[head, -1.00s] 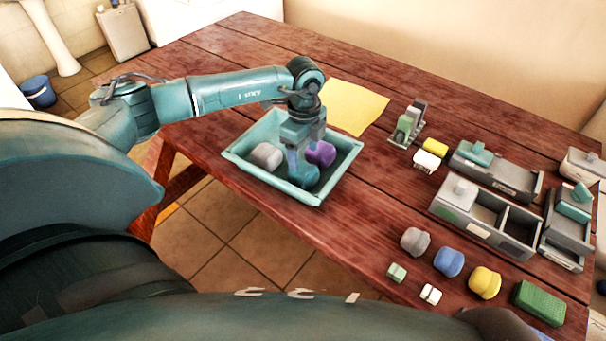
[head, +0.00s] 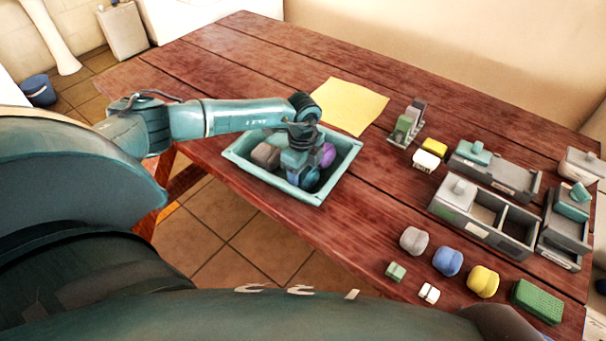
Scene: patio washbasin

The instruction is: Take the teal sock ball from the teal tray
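The teal tray (head: 337,178) stands on the near left part of the red-brown wooden table. My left gripper (head: 302,176) points down into it, low over the teal sock ball (head: 310,180). The ball is mostly hidden by the gripper, and I cannot tell whether the fingers are open or closed on it. A grey-brown sock ball (head: 265,156) lies left of the gripper and a purple one (head: 328,155) right of it, both in the tray. My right gripper is not in view.
A yellow cloth (head: 350,106) lies flat behind the tray. Grey, blue (head: 447,261) and yellow sock balls, small blocks and a green sponge-like block (head: 537,301) lie at the front right. Grey compartment boxes (head: 485,215) stand at the right. The table between is clear.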

